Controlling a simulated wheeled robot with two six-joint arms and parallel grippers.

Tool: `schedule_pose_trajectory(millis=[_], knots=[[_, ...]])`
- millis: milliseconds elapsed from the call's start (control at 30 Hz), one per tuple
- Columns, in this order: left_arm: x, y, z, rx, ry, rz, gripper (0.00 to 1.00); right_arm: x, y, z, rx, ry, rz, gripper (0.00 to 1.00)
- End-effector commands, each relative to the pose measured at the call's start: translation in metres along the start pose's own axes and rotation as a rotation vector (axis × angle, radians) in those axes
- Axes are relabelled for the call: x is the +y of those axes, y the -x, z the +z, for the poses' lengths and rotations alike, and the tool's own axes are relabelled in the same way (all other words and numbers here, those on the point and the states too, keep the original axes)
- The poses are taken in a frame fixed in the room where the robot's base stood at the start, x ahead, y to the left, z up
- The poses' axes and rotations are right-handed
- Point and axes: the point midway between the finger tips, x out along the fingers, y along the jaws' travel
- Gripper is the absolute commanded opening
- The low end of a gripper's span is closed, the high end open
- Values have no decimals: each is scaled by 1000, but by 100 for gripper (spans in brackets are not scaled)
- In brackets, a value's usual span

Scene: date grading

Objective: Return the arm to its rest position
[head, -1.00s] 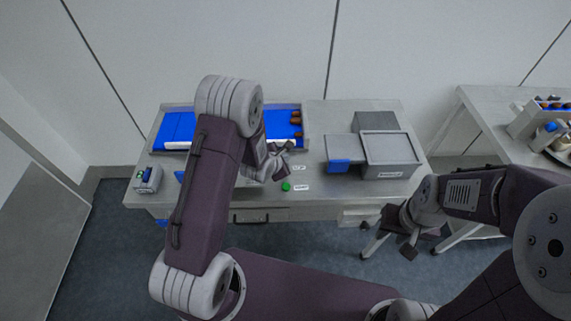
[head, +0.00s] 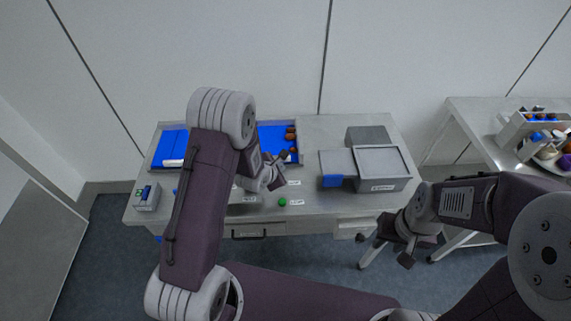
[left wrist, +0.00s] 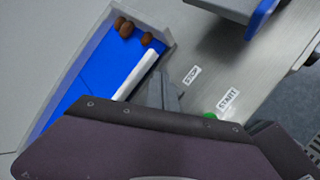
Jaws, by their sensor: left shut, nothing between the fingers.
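My left arm comes in from the left and reaches over the steel table (head: 320,215). My left gripper (head: 278,172) is shut and empty above the table, beside the right end of the blue belt (head: 272,137). In the left wrist view the shut fingers (left wrist: 165,92) point toward the belt's end. Several brown dates (head: 291,140) lie at that end of the belt, and they also show in the left wrist view (left wrist: 125,28). My right gripper (head: 384,248) hangs at the front right, fingers apart, with nothing visible between them.
A green button (head: 282,202) and START and STOP labels are on the table front. A grey box (head: 383,168) with a blue-fronted tray (head: 332,181) stands to the right. A small device (head: 147,196) sits at the left edge. A second table (head: 475,120) holds containers.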

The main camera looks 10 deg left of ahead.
Motion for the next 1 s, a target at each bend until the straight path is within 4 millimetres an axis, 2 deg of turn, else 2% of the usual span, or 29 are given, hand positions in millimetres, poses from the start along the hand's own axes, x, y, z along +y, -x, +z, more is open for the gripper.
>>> schedule_pose_trajectory(millis=[200,267,300,367,400,467,500,567,667,767,900,1000], knots=[[0,-2,0,-3,0,3,0,0,-3,0,0,0,0,36],[10,1,9,-25,-3,30,0,0,-8,1,0,0,0,36],[22,5,19,-49,-6,58,0,0,-12,1,0,0,0,36],[43,20,37,-93,-10,113,0,0,-20,2,0,0,0,36],[54,33,46,-108,-9,140,0,0,-26,3,0,0,0,36],[59,54,47,-83,-85,149,0,1,-33,4,0,0,0,36],[57,68,42,-46,-193,136,0,1,-38,4,0,0,0,36],[47,86,30,17,-387,89,0,1,-42,4,0,0,0,36],[22,112,6,97,-727,-36,0,1,-46,5,0,0,0,36],[-13,137,-23,124,-1099,-226,0,1,-49,5,0,0,0,36],[-67,171,-64,20,-1589,-557,0,1,-47,5,0,0,0,36],[-93,188,-82,-115,-1840,-728,0,1,-47,5,0,0,0,36]])
